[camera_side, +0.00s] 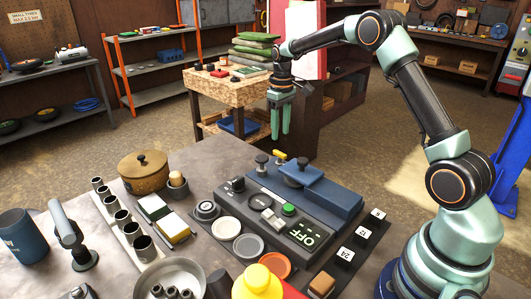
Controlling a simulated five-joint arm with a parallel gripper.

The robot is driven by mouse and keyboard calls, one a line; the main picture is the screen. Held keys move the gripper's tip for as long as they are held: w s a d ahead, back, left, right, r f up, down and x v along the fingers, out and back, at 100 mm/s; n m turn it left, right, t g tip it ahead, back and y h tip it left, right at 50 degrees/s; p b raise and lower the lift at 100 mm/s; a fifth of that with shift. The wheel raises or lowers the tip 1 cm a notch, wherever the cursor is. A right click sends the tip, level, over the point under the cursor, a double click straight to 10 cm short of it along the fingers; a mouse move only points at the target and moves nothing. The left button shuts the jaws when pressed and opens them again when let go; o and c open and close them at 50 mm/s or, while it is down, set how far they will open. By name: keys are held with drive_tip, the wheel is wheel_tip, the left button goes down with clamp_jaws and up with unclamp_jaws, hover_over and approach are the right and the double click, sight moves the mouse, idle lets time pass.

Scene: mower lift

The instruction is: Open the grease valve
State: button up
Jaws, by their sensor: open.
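My gripper (280,134) hangs fingers down above the far edge of the table, with a narrow gap between its fingers and nothing seen in it. Below it on the table is a blue unit (325,196) with a raised blue plate and round knob on top. A small yellow handle (279,155) and a dark knob on a stem (262,161) stand at its far left end. My gripper is apart from them. No part carries a readable grease label, so I cannot tell which is the grease valve. A grey lever-like fitting (70,240) stands at the left.
A dark control panel (285,230) with a green button and an "OFF" display lies before the blue unit. A brown lidded pot (144,172), several metal cups, a bowl (170,278) and a yellow button (258,283) crowd the table. A wooden stand (235,92) is behind.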

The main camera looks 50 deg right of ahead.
wheel_tip(320, 180, up, 5)
drive_tip(key=shift+r, duration=0.15)
idle(0.3)
drive_tip(key=s+a+r+t, duration=0.3)
drive_tip(key=s+a+r, duration=0.6)
drive_tip(key=s, duration=0.1)
drive_tip(key=s+a+f+t, duration=0.2)
drive_tip(key=s+a, duration=0.3)
drive_tip(key=s, duration=0.6)
drive_tip(key=shift+s+a+t, duration=0.25)
drive_tip(key=shift+a+t, duration=0.05)
drive_tip(key=shift+a, duration=0.05)
